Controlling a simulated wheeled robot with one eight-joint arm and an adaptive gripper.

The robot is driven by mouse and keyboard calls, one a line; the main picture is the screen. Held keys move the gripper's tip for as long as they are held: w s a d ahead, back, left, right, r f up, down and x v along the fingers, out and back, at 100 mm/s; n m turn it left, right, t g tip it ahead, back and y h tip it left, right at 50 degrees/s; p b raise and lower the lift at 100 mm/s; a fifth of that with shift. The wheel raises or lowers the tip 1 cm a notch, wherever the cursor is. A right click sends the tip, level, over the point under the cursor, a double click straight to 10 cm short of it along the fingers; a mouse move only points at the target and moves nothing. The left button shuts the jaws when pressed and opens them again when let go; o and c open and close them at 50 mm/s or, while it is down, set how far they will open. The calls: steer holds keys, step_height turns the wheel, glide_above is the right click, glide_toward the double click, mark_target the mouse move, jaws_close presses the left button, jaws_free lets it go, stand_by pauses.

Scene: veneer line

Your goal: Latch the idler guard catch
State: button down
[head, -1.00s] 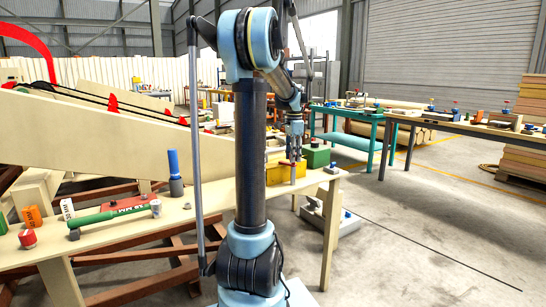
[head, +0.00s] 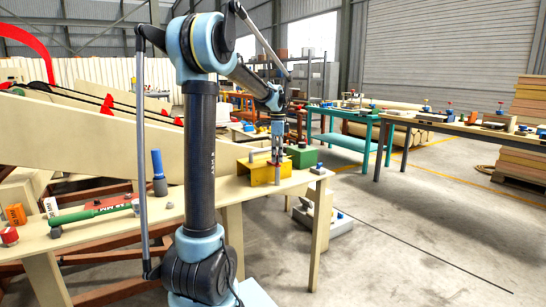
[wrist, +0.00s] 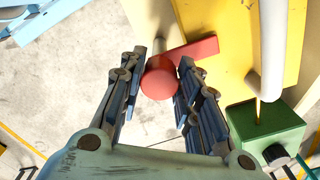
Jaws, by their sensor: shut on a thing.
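The idler guard is a yellow housing (head: 258,174) on the right end of the wooden bench; its yellow plate also shows in the wrist view (wrist: 215,20). The catch is a red bar (wrist: 195,50) with a round red knob (wrist: 158,84), lying against the plate's left edge. My gripper (wrist: 160,64) is shut on the red knob, with one finger on each side of it. In the head view my gripper (head: 277,155) points down at the guard. The catch is too small and covered there to make out, and its pivot is partly hidden.
A green box (head: 303,155) stands right beside the guard, and a pale curved handle (wrist: 272,50) rises close to my right finger. Floor on the right is open.

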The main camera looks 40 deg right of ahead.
steer(key=shift+w, duration=0.3)
steer(key=c, duration=1.2)
jaws_free()
steer(key=shift+s, duration=0.1)
step_height(320, 180, up, 12)
steer(key=shift+f, duration=0.1)
steer(key=shift+a, duration=0.15)
